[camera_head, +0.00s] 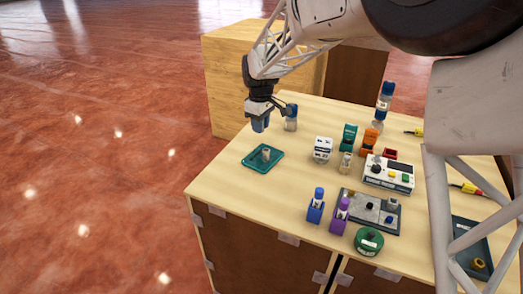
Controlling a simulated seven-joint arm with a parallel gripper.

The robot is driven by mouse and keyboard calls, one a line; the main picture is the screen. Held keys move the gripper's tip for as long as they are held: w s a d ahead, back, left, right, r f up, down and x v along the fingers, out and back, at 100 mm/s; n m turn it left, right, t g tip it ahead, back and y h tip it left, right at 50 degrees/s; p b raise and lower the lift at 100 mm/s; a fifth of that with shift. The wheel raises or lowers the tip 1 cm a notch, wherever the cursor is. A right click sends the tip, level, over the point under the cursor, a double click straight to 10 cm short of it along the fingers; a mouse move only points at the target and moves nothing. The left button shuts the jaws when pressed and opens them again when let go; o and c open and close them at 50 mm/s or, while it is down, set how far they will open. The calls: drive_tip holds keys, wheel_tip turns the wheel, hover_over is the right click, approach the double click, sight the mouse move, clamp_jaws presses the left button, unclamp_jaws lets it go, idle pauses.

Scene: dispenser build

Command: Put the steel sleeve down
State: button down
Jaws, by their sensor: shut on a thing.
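My gripper (259,109) hangs over the left part of the wooden table, pointing down. It is shut on a small blue-grey piece (260,124), which I take to be the steel sleeve; it is too small to be sure. The piece is held in the air, above and apart from the table top. A teal tray (252,163) lies on the table just below in the picture. A small grey-tan cylinder (266,154) stands upright on the tray. The fingertips are partly hidden.
A blue-capped bottle (291,118) stands close to the right of my gripper. Farther right are a white block (322,149), a white device (388,174) and a grey fixture plate (371,212). The table's left edge is near the tray. Bare table lies in front of the tray.

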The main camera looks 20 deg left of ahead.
hover_over(261, 153)
drive_tip(key=shift+a+f, duration=0.1)
drive_tip(key=shift+f, duration=2.35)
drive_tip(key=shift+f, duration=1.85)
drive_tip(key=shift+f, duration=0.15)
drive_tip(key=c, duration=0.9)
unclamp_jaws()
wheel_tip(261, 153, up, 12)
drive_tip(key=shift+r, duration=0.15)
